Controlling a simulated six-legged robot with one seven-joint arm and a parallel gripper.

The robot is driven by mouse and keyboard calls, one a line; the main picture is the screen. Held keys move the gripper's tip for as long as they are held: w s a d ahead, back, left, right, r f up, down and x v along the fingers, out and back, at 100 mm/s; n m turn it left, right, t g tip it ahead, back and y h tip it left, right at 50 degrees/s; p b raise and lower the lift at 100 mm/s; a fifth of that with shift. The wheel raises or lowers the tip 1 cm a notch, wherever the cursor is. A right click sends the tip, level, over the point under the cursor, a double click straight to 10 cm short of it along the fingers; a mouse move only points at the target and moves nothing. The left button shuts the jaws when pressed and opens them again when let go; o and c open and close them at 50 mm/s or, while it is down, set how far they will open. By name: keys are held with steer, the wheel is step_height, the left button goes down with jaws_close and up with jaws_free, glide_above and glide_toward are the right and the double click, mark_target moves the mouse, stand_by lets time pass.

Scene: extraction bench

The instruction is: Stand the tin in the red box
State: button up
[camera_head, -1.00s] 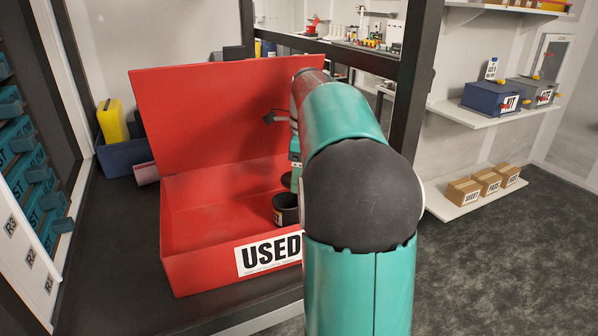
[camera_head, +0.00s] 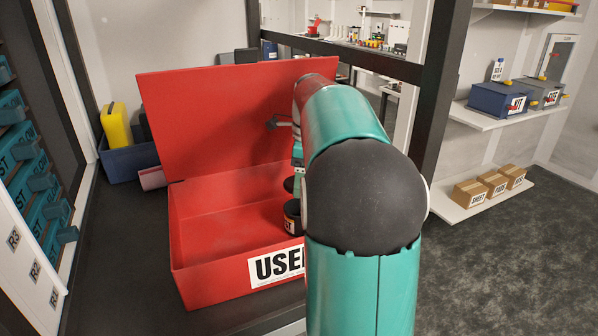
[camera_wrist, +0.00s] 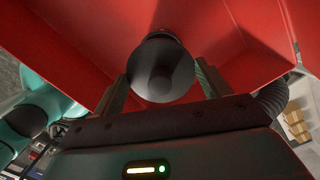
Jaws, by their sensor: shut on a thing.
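The red box (camera_head: 220,276) stands on the dark bench with its lid raised behind it and a white "USED" label on its front. The tin (camera_head: 292,223), dark with a pale label, is upright inside the box's right part, partly hidden by my arm. A dark round part shows just above it. In the wrist view my gripper (camera_wrist: 161,82) has its fingers on either side of the dark, round end of the tin (camera_wrist: 160,72), shut on it, with red walls around. I cannot tell whether the tin's base touches the box floor.
The left of the box is empty. A blue bin (camera_head: 127,160) with a yellow item (camera_head: 116,124) stands behind left. Teal drawers (camera_head: 40,185) line the left side. A dark post (camera_head: 428,100) and shelves (camera_head: 485,205) with cartons are at the right.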

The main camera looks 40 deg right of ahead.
steer(key=shift+s+a+f, duration=0.1)
steer(key=shift+f, duration=0.3)
steer(key=shift+w+f, duration=0.25)
steer(key=shift+f, duration=0.25)
steer(key=shift+s+f, duration=0.2)
steer(key=shift+f, duration=0.45)
steer(key=shift+w+f, duration=0.2)
steer(key=shift+f, duration=0.55)
steer(key=shift+s+f, duration=0.1)
steer(key=shift+f, duration=0.15)
steer(key=shift+f, duration=0.2)
steer(key=o, duration=1)
